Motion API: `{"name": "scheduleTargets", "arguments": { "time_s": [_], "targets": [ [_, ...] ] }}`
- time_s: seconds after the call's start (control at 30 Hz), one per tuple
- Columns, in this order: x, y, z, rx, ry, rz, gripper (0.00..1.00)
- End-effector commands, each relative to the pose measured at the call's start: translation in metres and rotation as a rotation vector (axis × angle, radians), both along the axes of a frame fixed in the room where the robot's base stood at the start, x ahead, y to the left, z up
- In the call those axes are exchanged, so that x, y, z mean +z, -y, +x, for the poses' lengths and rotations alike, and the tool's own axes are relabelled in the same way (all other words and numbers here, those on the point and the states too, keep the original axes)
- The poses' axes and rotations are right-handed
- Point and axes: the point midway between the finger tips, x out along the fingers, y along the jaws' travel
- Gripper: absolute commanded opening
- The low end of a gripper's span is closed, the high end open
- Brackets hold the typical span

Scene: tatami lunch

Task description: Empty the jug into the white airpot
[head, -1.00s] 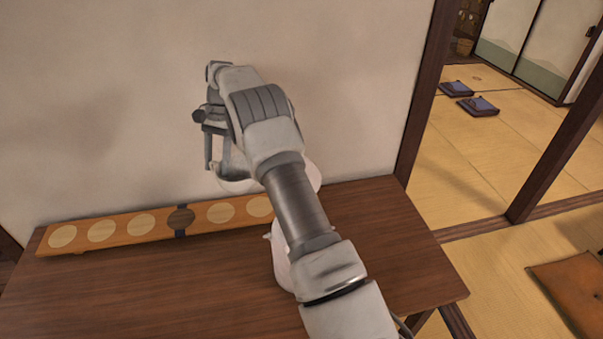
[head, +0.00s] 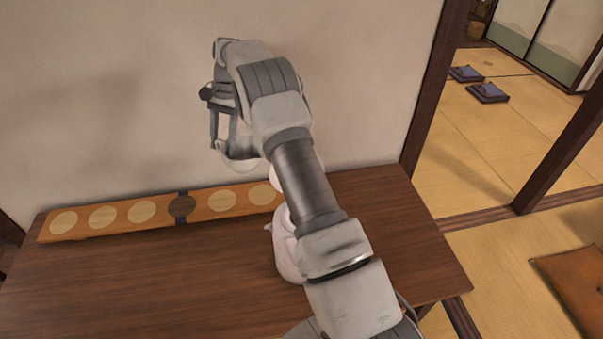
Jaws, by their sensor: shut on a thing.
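My gripper (head: 228,148) is high over the back of the table, in front of the wall. It is shut on the jug (head: 243,164), a pale, clear-looking vessel. Only a little of the jug shows below the gripper and beside my arm, so its tilt and contents cannot be told. The white airpot (head: 286,252) stands on the table, mostly hidden behind my arm. The jug is above and to the left of the airpot in the picture. Whether the jug is over the airpot's opening cannot be seen.
A long wooden board (head: 108,216) with a row of round pale spots and one dark spot lies along the back of the brown table (head: 150,285). The table's front left is clear. Dark posts, tatami and floor cushions (head: 487,92) lie to the right.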

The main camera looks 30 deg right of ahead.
Motion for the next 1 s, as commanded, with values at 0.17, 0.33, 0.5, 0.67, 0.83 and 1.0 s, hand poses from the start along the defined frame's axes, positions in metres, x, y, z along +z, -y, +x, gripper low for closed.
{"name": "scheduleTargets", "arguments": {
  "time_s": [0.17, 0.33, 0.5, 0.67, 0.83, 1.0],
  "targets": [
    [0.011, 0.005, -0.006, -0.005, 0.045, 0.032, 0.0],
    [0.023, 0.011, -0.013, -0.007, 0.117, 0.084, 0.0],
    [0.036, 0.017, -0.023, -0.007, 0.197, 0.142, 0.0],
    [0.051, 0.026, -0.035, -0.007, 0.285, 0.206, 0.0],
    [0.058, 0.031, -0.042, -0.006, 0.338, 0.245, 0.0],
    [0.064, 0.034, -0.047, -0.005, 0.374, 0.272, 0.0]
  ]
}}
